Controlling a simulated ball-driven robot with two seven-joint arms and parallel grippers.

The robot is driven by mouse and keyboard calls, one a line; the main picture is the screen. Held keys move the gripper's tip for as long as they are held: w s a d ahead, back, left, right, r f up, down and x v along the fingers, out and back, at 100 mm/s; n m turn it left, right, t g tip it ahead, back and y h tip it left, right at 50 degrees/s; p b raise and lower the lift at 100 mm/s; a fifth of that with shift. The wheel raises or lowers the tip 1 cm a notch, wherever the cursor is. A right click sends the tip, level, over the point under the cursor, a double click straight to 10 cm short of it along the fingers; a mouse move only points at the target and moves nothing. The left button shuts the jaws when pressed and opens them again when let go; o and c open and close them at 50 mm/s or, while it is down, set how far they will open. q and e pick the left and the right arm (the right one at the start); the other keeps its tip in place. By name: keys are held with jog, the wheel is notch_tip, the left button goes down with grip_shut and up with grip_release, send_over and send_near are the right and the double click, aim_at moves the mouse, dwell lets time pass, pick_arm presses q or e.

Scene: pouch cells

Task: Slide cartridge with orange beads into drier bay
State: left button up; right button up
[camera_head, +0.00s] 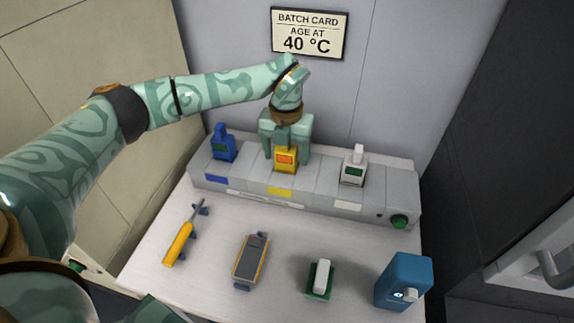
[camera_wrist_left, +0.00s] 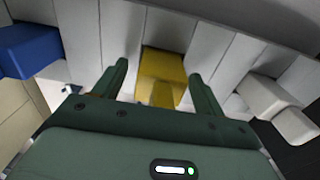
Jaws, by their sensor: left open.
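A yellow cartridge (camera_head: 286,160) with an orange window stands upright in the middle bay of the long grey unit (camera_head: 330,190). A blue cartridge (camera_head: 222,147) stands to its left and a white cartridge (camera_head: 353,168) to its right, both with green windows. My left gripper (camera_head: 285,150) is open just above and around the yellow cartridge. In the left wrist view the yellow cartridge (camera_wrist_left: 162,72) lies between the two spread fingers, with gaps visible at both sides. How deep the cartridge sits is hard to tell. My right gripper is not in view.
A yellow-handled tool (camera_head: 178,244), a grey device with yellow edges (camera_head: 249,262), a white block on a green base (camera_head: 321,277) and a blue box (camera_head: 404,281) are on the white table (camera_head: 215,265) in front. A green button (camera_head: 399,222) is at the unit's right end. A wall stands close behind.

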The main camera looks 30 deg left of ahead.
pick_arm(q)
jog(key=shift+r, duration=0.15)
jog(key=c, duration=1.3)
